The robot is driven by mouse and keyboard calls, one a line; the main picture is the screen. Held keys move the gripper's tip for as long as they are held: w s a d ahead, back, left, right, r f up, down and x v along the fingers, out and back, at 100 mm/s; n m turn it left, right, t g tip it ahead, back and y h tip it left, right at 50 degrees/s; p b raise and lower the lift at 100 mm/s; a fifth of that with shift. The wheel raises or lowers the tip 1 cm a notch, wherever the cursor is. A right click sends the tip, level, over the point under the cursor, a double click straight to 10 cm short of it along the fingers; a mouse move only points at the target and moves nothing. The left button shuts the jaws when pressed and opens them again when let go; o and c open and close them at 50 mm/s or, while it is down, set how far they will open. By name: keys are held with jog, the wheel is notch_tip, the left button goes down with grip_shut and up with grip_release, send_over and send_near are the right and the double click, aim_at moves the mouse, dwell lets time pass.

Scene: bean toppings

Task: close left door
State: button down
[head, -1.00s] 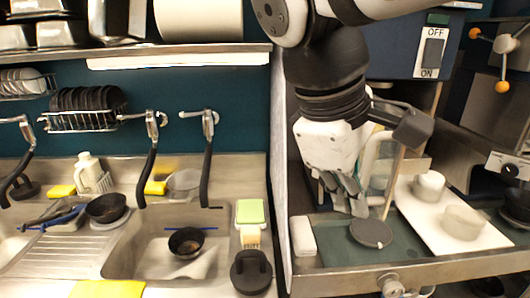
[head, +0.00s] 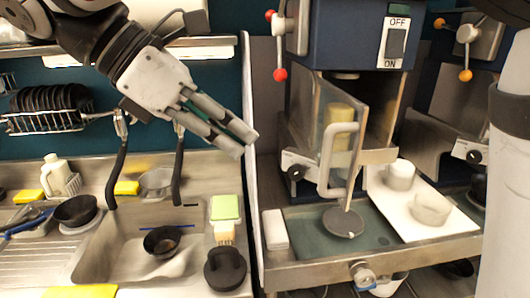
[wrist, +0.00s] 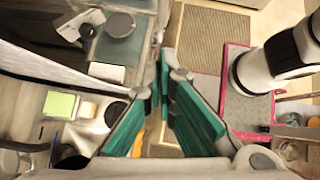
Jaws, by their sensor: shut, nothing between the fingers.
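The left door (head: 335,130) is a clear panel with a white looped handle (head: 325,165) on the blue machine (head: 350,45). It stands open, swung out toward me, with the machine's inside showing at its right. A yellowish block (head: 340,125) shows at the panel. My gripper (head: 243,142) is shut and empty, left of the door and apart from it, with its fingers pointing right and down. In the wrist view its teal-padded fingers (wrist: 165,80) show.
A grey disc (head: 343,222) lies on the green tray below the door, near a white block (head: 275,229). A white board (head: 400,205) with two white cups is at right. A thin partition (head: 250,100) stands left of the machine, with the sink (head: 130,255) beyond it.

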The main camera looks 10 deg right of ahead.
jog(key=w+d+f+p, duration=0.1)
jog(key=d+f+p, duration=0.2)
jog(key=d, duration=0.6)
notch_tip(320, 180, down, 3)
jog(key=shift+w+d+r, duration=0.1)
jog(key=shift+w+d, duration=0.15)
jog(key=shift+w, duration=0.1)
